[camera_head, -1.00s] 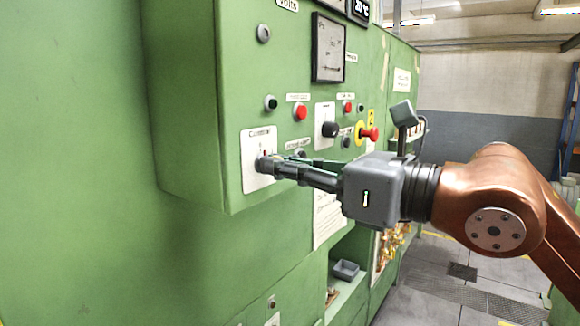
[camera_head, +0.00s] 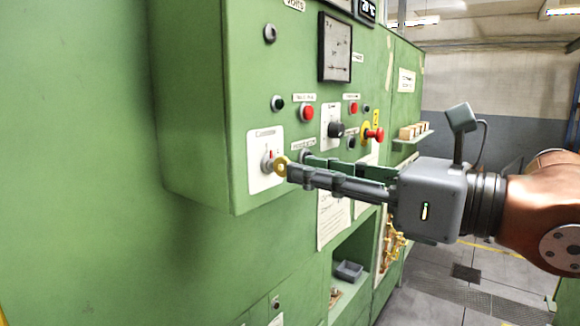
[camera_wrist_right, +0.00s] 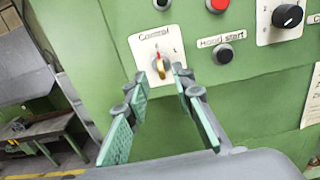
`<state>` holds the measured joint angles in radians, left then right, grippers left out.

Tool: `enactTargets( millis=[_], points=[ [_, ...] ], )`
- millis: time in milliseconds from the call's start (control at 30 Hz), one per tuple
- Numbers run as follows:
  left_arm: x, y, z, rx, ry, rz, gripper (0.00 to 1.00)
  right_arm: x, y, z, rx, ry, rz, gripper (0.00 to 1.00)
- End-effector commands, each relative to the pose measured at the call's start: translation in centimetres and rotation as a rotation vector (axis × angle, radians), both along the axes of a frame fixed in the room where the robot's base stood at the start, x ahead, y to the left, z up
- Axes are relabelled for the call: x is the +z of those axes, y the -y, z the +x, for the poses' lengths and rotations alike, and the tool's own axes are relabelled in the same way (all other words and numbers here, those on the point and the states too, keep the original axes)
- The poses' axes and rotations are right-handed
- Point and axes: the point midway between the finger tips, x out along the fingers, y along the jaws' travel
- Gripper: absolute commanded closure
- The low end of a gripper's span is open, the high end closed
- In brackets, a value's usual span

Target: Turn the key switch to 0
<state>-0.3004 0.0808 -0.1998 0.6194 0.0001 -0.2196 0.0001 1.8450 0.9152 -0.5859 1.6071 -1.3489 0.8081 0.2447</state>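The key switch (camera_head: 269,162) is on a white plate labelled "Control" on the green cabinet. Its yellow key (camera_head: 281,167) sticks out toward my right gripper. In the right wrist view the key (camera_wrist_right: 160,67) stands about upright, near the red mark above it. My right gripper (camera_head: 297,166) is just in front of the key, apart from it. The 0 mark is too small to read. My left gripper does not show.
Red buttons (camera_head: 307,112), a black rotary knob (camera_head: 336,129) and a red emergency stop on yellow (camera_head: 373,134) sit to the right on the panel. Open air lies in front of the cabinet.

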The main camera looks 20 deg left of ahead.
Motion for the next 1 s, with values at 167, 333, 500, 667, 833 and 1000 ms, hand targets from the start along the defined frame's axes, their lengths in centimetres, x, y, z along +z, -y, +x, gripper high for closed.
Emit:
enactTargets(
  millis=[167,333,500,667,833,1000],
  points=[
    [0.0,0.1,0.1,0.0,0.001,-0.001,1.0,0.0,3.5,-1.2,-0.001,-0.001,0.001,0.77],
    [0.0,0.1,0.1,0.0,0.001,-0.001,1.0,-0.1,5.6,-2.1,0.0,-0.002,0.001,0.77],
    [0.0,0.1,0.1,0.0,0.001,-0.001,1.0,0.0,6.5,-2.5,0.002,0.0,0.001,0.77],
    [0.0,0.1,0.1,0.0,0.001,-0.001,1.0,0.0,6.5,-2.5,0.002,0.0,0.001,0.77],
    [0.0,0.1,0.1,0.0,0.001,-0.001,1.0,-0.1,6.5,-2.2,0.004,-0.011,0.006,0.77],
    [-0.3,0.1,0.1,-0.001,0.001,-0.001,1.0,-1.9,7.1,2.6,0.043,-0.162,0.096,0.77]
  ],
)
